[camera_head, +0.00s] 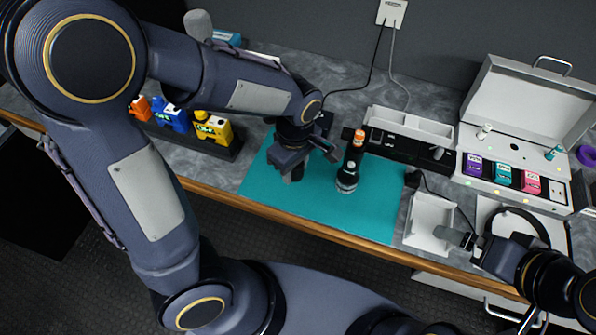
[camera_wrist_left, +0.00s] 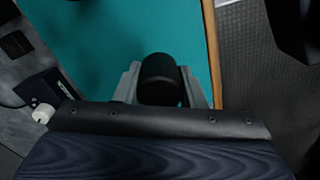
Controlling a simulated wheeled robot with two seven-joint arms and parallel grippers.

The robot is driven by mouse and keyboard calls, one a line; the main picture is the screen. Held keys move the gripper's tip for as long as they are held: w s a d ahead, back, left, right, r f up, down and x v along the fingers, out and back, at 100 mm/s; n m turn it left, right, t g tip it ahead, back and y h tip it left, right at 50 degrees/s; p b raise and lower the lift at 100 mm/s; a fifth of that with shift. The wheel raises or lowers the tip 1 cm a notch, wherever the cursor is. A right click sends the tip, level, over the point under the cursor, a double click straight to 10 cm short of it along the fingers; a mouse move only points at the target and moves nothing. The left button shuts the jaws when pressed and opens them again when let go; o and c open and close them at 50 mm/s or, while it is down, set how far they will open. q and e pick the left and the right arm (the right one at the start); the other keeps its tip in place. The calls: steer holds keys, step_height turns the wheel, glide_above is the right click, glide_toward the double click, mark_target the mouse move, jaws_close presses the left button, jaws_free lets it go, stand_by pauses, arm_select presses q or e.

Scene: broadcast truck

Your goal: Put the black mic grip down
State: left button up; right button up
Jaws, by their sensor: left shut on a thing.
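The black mic grip (camera_wrist_left: 160,78) shows in the left wrist view as a dark rounded cylinder between the two grey fingers of my left gripper (camera_wrist_left: 168,92). The gripper is shut on it, over the teal mat (camera_wrist_left: 95,35). In the head view my left gripper (camera_head: 292,172) is low over the left part of the mat (camera_head: 375,215), and the grip is mostly hidden there. I cannot tell whether it touches the mat. My right gripper (camera_head: 458,240) is by the white tray at the right; its finger gap is unclear.
A white open tray (camera_head: 428,218) and an open case (camera_head: 520,105) are right. The mat's front right is clear.

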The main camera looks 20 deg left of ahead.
mark_target(297, 183)
arm_select(q)
steer(key=shift+w+d+f, duration=0.1)
steer(key=shift+w+f, duration=0.4)
steer(key=shift+f, duration=0.05)
steer(key=shift+w+f, duration=0.15)
steer(key=shift+f, duration=1.6)
steer(key=shift+f+b, duration=0.6)
steer(key=o, duration=1.1)
steer(key=shift+s, duration=0.2)
